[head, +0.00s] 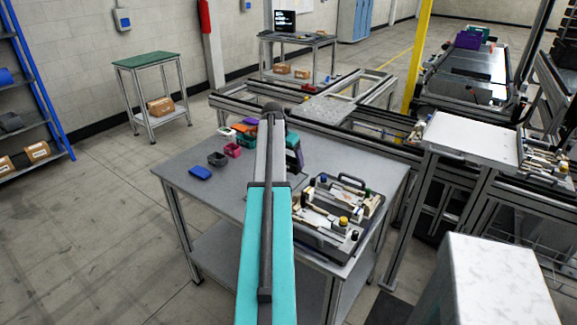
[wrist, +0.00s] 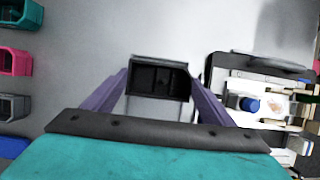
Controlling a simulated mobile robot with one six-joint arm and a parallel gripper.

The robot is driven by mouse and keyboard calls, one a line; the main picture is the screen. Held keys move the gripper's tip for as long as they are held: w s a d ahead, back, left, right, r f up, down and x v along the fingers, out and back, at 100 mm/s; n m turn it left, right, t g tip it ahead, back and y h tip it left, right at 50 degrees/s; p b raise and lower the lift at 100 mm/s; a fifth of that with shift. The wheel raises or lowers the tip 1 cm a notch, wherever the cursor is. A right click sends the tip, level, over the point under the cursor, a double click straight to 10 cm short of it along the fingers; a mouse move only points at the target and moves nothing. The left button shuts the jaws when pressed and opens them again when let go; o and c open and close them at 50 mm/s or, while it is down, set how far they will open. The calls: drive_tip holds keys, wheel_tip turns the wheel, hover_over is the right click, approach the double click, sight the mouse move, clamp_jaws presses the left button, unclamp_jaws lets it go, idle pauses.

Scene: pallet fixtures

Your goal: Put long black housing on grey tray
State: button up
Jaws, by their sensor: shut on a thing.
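The black housing (wrist: 158,80), an open-topped box with inner dividers, is between the two purple fingers of my gripper (wrist: 160,88) in the wrist view. My gripper is shut on it, with grey tabletop behind. In the head view my gripper (head: 297,158) is partly hidden behind my arm, over the table to the left of the fixtures; the housing cannot be made out there. A dark grey tray (head: 322,242) bearing white fixtures with blue, green and yellow knobs is at the table's right. Part of it shows at the right of the wrist view (wrist: 213,76).
On the grey table (head: 180,172), several small housings stand to the left: blue (head: 200,173), dark grey (head: 217,159), pink (head: 233,150) and others behind. The table's front left is clear. A white-topped stand (head: 470,135) with more fixtures is to the right.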

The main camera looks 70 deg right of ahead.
sight(289, 166)
drive_tip(key=shift+f, duration=0.2)
drive_tip(key=shift+f+p, duration=0.45)
drive_tip(key=shift+f, duration=1.35)
drive_tip(key=shift+f, duration=0.1)
drive_tip(key=o, duration=1.1)
drive_tip(key=b+v, duration=0.2)
drive_tip(key=v, duration=1)
